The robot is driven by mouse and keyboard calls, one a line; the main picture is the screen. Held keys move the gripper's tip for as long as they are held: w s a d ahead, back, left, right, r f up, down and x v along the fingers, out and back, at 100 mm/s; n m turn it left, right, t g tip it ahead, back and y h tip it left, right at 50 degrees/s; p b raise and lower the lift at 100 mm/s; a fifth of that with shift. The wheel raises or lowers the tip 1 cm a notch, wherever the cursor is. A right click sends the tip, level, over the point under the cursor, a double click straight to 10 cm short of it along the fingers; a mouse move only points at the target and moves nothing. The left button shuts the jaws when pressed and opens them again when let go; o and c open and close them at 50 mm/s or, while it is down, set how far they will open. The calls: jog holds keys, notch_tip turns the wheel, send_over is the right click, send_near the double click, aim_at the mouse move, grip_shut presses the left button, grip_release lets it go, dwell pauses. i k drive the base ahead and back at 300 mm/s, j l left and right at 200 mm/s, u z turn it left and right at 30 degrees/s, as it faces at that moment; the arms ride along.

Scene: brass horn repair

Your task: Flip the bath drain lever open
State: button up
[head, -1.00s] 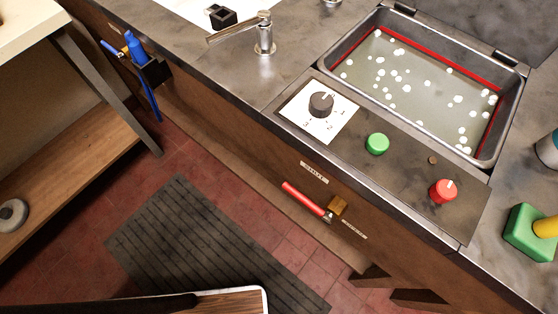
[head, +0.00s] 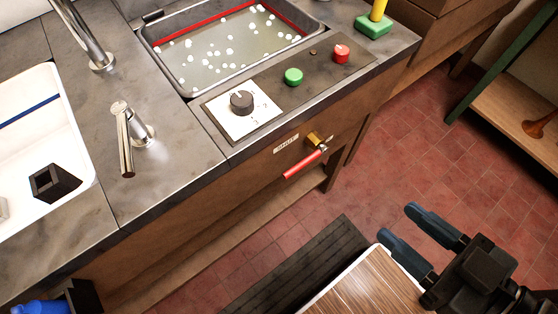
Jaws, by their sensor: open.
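The bath drain lever has a red handle (head: 304,164) and a brass valve body (head: 314,139) on the front of the wooden cabinet, below the control panel. The handle slants down to the left from the valve, beside a small white label (head: 286,143) whose text is too small to read. The bath (head: 180,84) above holds cloudy liquid with white floating dots. My gripper (head: 396,228) is at the lower right, open and empty, over the floor and well apart from the lever.
A wood-topped surface with a pale rim (head: 365,290) lies under my gripper. A dark ribbed mat (head: 300,264) covers the floor before the cabinet. A dial (head: 241,101), green button (head: 293,76) and red knob (head: 341,53) sit on the counter. Red-tiled floor (head: 430,150) is clear at right.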

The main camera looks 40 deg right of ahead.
aim_at(303, 163)
jog(key=k+j+u, duration=0.25)
jog(key=j, duration=0.4)
jog(key=j+u, duration=0.2)
jog(key=j, duration=0.4)
